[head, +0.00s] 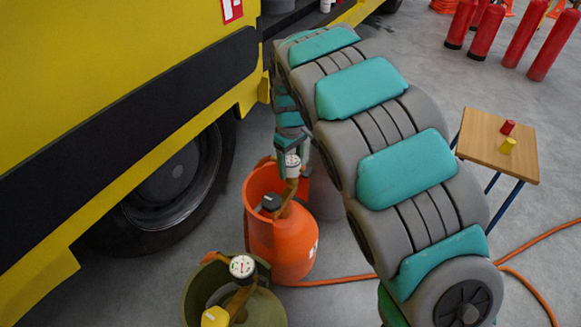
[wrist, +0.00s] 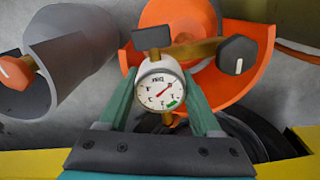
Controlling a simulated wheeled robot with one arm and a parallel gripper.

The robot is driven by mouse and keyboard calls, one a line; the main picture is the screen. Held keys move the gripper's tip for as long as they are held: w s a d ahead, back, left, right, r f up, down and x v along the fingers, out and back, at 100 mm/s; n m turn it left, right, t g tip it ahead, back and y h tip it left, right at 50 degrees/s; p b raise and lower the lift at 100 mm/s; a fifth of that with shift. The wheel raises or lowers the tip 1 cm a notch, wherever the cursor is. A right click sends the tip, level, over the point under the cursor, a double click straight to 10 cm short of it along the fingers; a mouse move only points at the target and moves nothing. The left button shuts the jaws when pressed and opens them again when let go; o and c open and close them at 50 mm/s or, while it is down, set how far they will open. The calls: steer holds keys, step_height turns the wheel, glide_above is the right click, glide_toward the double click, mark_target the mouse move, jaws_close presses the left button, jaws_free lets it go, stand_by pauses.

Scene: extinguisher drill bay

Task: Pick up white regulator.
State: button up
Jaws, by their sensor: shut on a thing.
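The white regulator (wrist: 160,92) has a round dial with a red needle and a green patch. In the wrist view it sits between the two teal fingers of my gripper (wrist: 160,80), which is shut on it. Behind it are a brass fitting (wrist: 198,50) and black knobs at the orange cylinder (wrist: 262,62). In the head view the regulator (head: 292,161) is at the top of the orange cylinder (head: 280,238), at my gripper (head: 291,150). I cannot tell whether it is still joined to the fitting.
An olive cylinder (head: 196,290) with another white gauge (head: 242,266) and a yellow knob stands in front. A grey cylinder (wrist: 75,60) is beside the orange one. A yellow vehicle (head: 110,70) borders the left. A small table (head: 490,150) and an orange hose (head: 335,281) are right.

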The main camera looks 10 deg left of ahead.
steer(key=shift+c, duration=1.1)
step_height(320, 180, up, 10)
steer(key=shift+r+b, duration=0.1)
steer(key=shift+b, duration=0.3)
